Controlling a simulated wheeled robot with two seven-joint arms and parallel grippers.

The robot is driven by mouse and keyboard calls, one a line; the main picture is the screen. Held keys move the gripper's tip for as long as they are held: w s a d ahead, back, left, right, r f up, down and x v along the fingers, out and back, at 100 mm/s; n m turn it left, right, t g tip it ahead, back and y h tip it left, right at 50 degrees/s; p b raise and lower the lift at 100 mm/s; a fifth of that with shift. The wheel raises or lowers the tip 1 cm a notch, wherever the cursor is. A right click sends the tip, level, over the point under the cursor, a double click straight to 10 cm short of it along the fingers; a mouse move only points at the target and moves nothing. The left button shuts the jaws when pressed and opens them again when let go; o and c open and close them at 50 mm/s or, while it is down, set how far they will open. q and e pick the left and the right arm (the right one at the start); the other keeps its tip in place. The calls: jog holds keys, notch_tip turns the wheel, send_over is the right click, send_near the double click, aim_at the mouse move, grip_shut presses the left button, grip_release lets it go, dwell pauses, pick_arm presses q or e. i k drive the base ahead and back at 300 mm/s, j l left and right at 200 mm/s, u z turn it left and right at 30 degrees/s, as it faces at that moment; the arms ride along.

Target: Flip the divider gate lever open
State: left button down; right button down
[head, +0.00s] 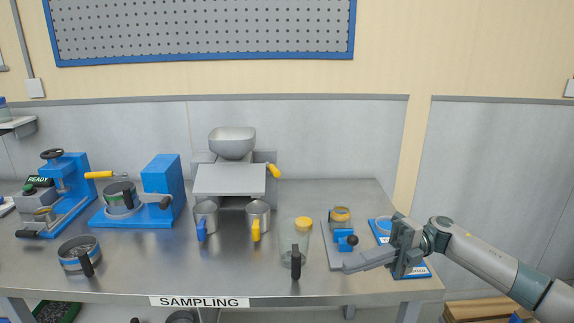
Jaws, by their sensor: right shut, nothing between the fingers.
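The divider (230,180) stands at the middle back of the steel bench, with a grey hopper bowl (232,142) on top. Two metal cups stand in front under the divider, one with a blue handle (201,230) and one with a yellow handle (256,229). My right gripper (346,267) is shut and empty, low over the bench's right part, to the right of and nearer than the lever, clearly apart from it. My left gripper is out of view.
A grey plate with a blue clamp (345,240) is close behind the gripper. Blue-based devices (160,190) fill the left. Bare bench lies front centre.

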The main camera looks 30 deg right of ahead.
aim_at(275, 172)
jog(key=i+l, duration=0.35)
jog(key=i, duration=0.15)
jog(key=i+l, duration=0.75)
jog(key=i, duration=0.3)
